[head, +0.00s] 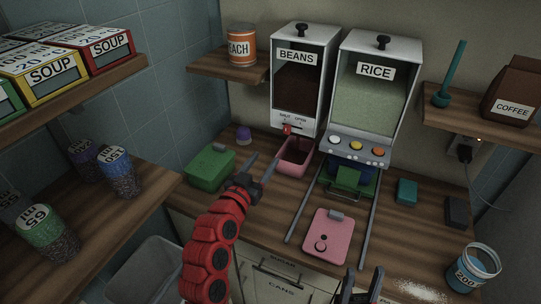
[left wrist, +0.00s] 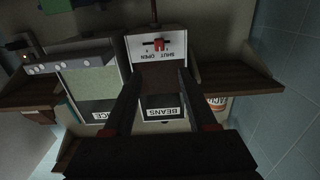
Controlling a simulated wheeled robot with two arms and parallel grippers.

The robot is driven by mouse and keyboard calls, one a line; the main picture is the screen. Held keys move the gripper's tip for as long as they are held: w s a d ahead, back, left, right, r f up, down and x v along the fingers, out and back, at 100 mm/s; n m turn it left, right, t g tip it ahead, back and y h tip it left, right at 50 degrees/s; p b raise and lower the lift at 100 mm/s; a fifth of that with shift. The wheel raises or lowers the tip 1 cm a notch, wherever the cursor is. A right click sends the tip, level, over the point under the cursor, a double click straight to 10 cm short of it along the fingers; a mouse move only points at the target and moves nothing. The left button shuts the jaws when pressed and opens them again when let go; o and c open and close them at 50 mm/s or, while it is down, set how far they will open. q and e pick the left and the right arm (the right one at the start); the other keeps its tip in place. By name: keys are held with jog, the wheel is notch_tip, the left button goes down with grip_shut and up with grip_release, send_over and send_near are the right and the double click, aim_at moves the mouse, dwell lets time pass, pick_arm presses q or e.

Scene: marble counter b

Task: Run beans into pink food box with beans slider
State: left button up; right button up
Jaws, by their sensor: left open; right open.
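The beans dispenser (head: 301,85) is a white bin with a dark window at the back. Its red slider (head: 287,130) sits near the SHUT side, and it also shows between my fingertips in the left wrist view (left wrist: 159,44). The open pink food box (head: 296,158) stands under the dispenser, and I see no beans in it. A pink lid (head: 328,236) lies flat in front. My left gripper (head: 264,164) is open and empty, left of and in front of the pink box, apart from the slider. My right gripper (head: 362,278) is open and empty at the bottom edge, partly cut off.
The rice dispenser (head: 374,95) stands right of the beans, with a blue and green box (head: 347,181) between rails below. A green box (head: 210,167) and purple object (head: 244,133) stand left. A blue tin (head: 474,270) and spilled white powder (head: 415,290) are front right.

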pick_arm(q)
jog(key=shift+b+v, duration=0.3)
jog(key=shift+v, duration=1.2)
dwell(6.5)
